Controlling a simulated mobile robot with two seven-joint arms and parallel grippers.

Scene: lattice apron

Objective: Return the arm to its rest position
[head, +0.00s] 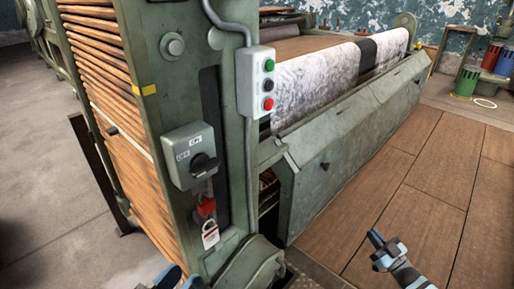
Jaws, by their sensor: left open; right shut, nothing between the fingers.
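My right gripper (377,240) is at the lower right, above the wooden floor. Its fingers are shut with nothing between them, and it is clear of the machine. My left gripper (178,279) shows only in part at the bottom edge, in front of the machine's near end. It is open, and nothing shows between its fingers. Most of the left arm is out of the picture.
A green machine (350,155) fills the middle. On it are a rotary switch (204,163), a red hasp with a padlock (210,234) and a push-button box (256,82). Wooden floor (425,190) at right is open. Coloured containers (466,82) stand far right.

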